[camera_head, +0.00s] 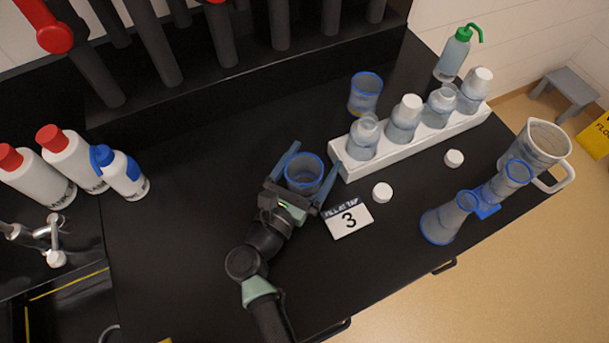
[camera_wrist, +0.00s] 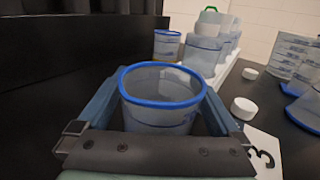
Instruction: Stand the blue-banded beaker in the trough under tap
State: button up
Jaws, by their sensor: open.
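A clear beaker with a blue rim band (camera_head: 305,173) stands upright on the black bench. My gripper (camera_head: 318,155) is open, with one finger on each side of this beaker. The wrist view shows the beaker (camera_wrist: 160,118) between the spread fingers, with a narrow gap at least on the right. A similar blue-rimmed beaker (camera_head: 365,94) stands farther back. A card (camera_head: 348,218) reads "FILL AT TAP 3". Grey pipes and red tap parts (camera_head: 54,38) hang over a long black ledge at the back; its trough interior cannot be made out.
A white rack (camera_head: 410,140) holds several bottles right of my gripper. White caps (camera_head: 382,193) lie near it. A jug (camera_head: 535,150), a flask (camera_head: 448,218) and a green-topped wash bottle (camera_head: 453,55) stand right. White bottles (camera_head: 40,175) stand left. Bench between them and my gripper is clear.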

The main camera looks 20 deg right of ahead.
jog(key=shift+r, duration=0.1)
jog(key=c, duration=1.3)
